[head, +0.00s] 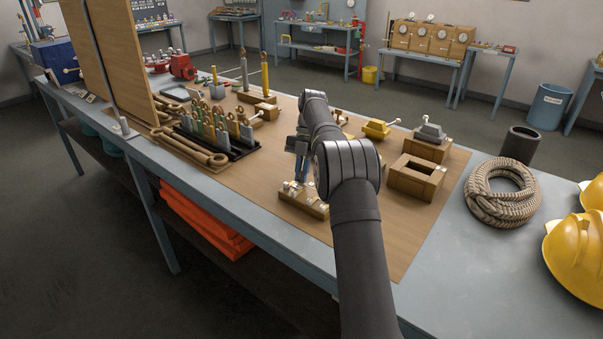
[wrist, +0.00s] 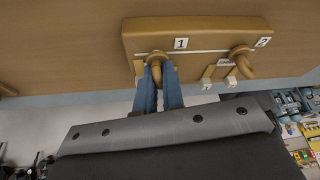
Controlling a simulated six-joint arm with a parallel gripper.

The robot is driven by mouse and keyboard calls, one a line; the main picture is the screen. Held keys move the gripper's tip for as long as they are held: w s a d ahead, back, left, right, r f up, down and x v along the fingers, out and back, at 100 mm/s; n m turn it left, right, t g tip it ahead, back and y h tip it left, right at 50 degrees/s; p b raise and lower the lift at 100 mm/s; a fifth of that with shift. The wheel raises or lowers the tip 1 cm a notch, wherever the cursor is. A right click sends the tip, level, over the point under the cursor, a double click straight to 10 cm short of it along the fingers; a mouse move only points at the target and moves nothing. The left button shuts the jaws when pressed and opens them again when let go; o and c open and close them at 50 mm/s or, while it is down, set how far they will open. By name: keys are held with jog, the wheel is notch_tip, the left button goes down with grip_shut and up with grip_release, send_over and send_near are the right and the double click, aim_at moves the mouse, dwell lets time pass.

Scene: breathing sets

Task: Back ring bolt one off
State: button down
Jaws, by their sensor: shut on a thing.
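A wooden block (head: 301,203) with ring bolts lies on the tan board, below my gripper (head: 300,180). In the wrist view the block (wrist: 208,32) carries the labels 1 and 2. Ring bolt one (wrist: 155,57) stands under label 1, and the blue fingers of my gripper (wrist: 159,72) are shut on it. Ring bolt two (wrist: 244,60) stands to the right under label 2, apart from the fingers. The fingers hide part of ring bolt one, and how far it is threaded in cannot be seen.
Small white-tipped pieces (wrist: 230,81) stand beside ring bolt two. A wooden box with an opening (head: 415,178) stands right of my arm, and a coiled rope (head: 502,193) lies farther right. A rack of tools (head: 215,135) stands left.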

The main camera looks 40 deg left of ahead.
jog(key=shift+f+n+t+h, duration=0.15)
jog(key=shift+n+h, duration=0.2)
jog(key=shift+n, duration=0.45)
jog(key=shift+f+n+t+h, duration=0.15)
jog(key=shift+n+h, duration=0.2)
jog(key=shift+n, duration=0.45)
jog(key=shift+r, duration=0.1)
jog(key=c, duration=1.5)
grip_release()
jog(key=shift+r, duration=0.1)
jog(key=shift+c, duration=0.2)
